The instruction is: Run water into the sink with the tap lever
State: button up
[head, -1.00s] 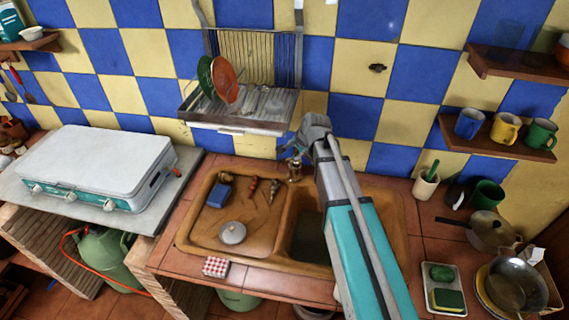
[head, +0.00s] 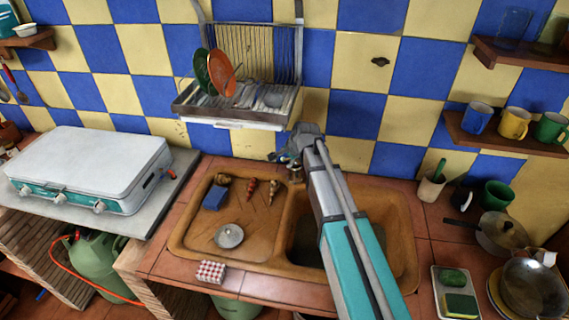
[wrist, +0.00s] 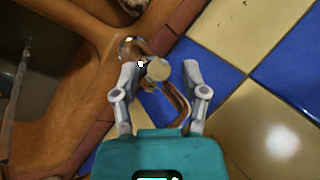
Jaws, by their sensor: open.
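The brown sink (head: 275,238) is set in the tiled counter, with a drainboard on the left and a dark basin on the right. My gripper (head: 284,157) is over the back edge of the sink, at the tap (head: 296,174), which my arm partly hides in the head view. In the wrist view my gripper (wrist: 160,76) is open, with one finger on each side of the brassy tap (wrist: 158,69) and its round top. Contact cannot be told. The lever is hard to make out from the tap body. No running water is seen.
A dish rack (head: 235,112) with plates hangs on the wall just left of my gripper. A pot lid (head: 229,236) and small items lie on the drainboard. A cup with a brush (head: 430,187) and pans (head: 533,287) stand at the right.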

jog(key=shift+w+a+f, duration=0.15)
jog(key=shift+f, duration=0.15)
grip_shut()
dwell(0.3)
